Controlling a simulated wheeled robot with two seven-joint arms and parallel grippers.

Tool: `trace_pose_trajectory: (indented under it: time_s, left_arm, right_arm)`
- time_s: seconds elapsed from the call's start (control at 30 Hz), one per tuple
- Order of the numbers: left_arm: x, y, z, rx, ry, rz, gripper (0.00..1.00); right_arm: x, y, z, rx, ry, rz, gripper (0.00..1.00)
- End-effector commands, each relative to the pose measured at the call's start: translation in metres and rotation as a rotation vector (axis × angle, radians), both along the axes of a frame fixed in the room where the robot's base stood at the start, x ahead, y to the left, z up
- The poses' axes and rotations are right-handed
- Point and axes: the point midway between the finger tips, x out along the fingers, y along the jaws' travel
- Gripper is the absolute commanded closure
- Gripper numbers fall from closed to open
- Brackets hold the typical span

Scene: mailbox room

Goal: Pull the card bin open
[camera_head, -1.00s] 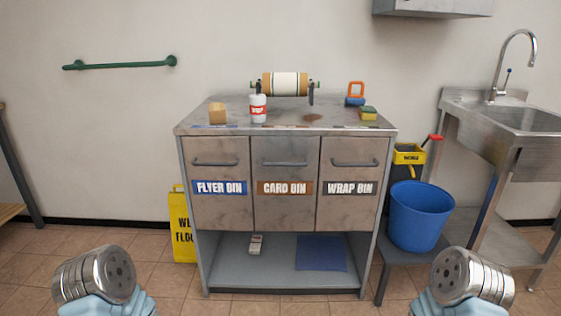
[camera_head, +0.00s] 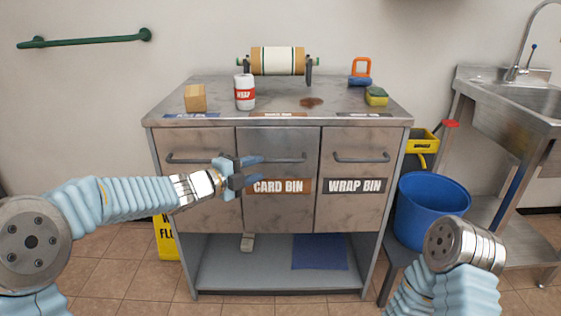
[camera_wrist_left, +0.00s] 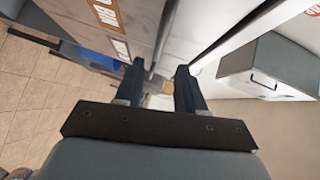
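The card bin (camera_head: 278,212) is the middle of three grey metal bin fronts, with a brown "CARD BIN" label (camera_head: 280,186). Its front sits level with its neighbours, so it looks shut. A grey bar handle (camera_head: 290,160) crosses its upper part. My left gripper (camera_head: 262,170) is open in front of the bin's upper left, hiding the handle's left end and part of the label. In the left wrist view a grey bar (camera_wrist_left: 165,40), apparently the handle, shows between the open fingers; I see no clear contact. My right gripper is out of view; only the right arm shows.
The flyer bin (camera_head: 195,215) and wrap bin (camera_head: 355,210) flank it. A cup (camera_head: 245,92), cardboard box (camera_head: 195,98), sponge (camera_head: 376,96) and paper roll (camera_head: 278,61) are on the cabinet top. A blue bucket (camera_head: 432,208) stands at right. The floor in front is clear.

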Motion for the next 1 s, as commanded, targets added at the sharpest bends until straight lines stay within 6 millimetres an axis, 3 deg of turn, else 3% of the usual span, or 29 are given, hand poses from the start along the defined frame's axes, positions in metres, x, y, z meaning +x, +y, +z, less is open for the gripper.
trace_pose_trajectory:
  time_s: [0.2, 0.4, 0.83, 0.87, 1.0]
  left_arm:
    - [0.036, -0.038, -0.008, -0.001, 0.004, -0.002, 0.61]
    - [0.060, -0.061, -0.012, -0.003, 0.004, 0.000, 0.61]
    - [0.069, -0.071, -0.015, -0.003, 0.005, 0.002, 0.61]
    - [0.069, -0.071, -0.015, -0.003, 0.005, 0.002, 0.63]
    - [0.069, -0.071, -0.015, -0.003, 0.005, 0.002, 0.84]
  right_arm:
    - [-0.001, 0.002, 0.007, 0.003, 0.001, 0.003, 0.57]
    - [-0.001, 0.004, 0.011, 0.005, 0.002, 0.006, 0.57]
    - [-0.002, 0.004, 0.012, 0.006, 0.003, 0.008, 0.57]
    - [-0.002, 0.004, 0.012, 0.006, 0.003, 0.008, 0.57]
    - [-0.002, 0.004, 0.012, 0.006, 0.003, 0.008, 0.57]
